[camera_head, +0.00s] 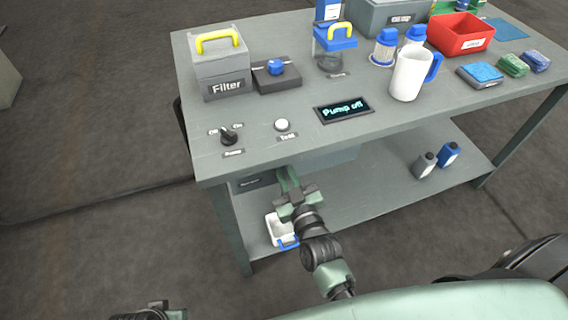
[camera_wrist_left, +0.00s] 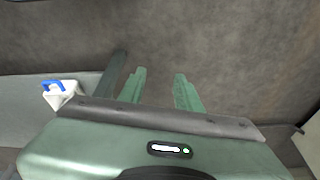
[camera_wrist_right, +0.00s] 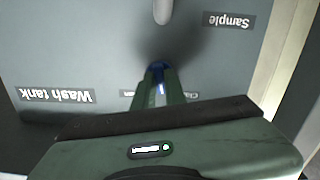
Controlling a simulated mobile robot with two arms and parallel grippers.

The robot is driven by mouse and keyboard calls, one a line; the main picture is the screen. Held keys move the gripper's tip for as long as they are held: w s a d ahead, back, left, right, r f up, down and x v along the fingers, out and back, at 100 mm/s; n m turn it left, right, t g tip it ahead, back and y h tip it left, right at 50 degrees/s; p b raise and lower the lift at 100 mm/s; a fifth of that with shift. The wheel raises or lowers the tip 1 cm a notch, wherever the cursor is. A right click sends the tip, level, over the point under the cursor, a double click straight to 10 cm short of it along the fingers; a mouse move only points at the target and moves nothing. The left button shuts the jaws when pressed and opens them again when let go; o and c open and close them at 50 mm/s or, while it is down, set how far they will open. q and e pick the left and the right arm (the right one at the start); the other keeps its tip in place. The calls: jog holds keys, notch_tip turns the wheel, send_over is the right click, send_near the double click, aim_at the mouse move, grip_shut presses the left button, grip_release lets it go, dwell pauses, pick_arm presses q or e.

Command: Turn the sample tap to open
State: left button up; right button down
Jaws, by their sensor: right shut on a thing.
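The sample tap's blue handle (camera_wrist_right: 158,76) sits between the two fingers of my right gripper (camera_wrist_right: 160,90) in the right wrist view. The gripper is shut on it, and the fingers hide part of it. A pale metal spout (camera_wrist_right: 162,10) shows above it, and an upside-down "Sample" label (camera_wrist_right: 228,21) is at the upper right. In the head view my right gripper (camera_head: 288,178) reaches to the bench's front, where the tap cannot be seen. My left gripper (camera_wrist_left: 162,88) is open and empty over bare floor in the left wrist view.
A "Wash tank" label (camera_wrist_right: 55,95) is on the same panel. A white container with a blue handle (camera_head: 279,229) stands on the lower shelf under the right arm. The bench top (camera_head: 250,105) carries a Filter box (camera_head: 222,85), a jug (camera_head: 408,76) and a "Pump off" display (camera_head: 344,108).

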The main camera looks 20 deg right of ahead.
jog(key=m+p, duration=0.2)
jog(key=m, duration=0.1)
jog(key=shift+r+m, duration=0.2)
jog(key=shift+m, duration=0.1)
jog(key=m+p, duration=0.2)
jog(key=m, duration=0.2)
pick_arm(q)
jog(key=s+f, duration=0.3)
jog(key=f, duration=0.5)
jog(key=s+f+g, duration=0.1)
jog(key=s+f, duration=0.2)
jog(key=f, duration=0.4)
jog(key=shift+a+f, duration=0.3)
jog(key=shift+f, duration=0.05)
pick_arm(e)
jog(key=shift+f+m, duration=0.1)
jog(key=shift+m, duration=0.8)
jog(key=c, duration=1.5)
grip_release()
jog(key=shift+o, duration=0.2)
jog(key=shift+s, duration=0.1)
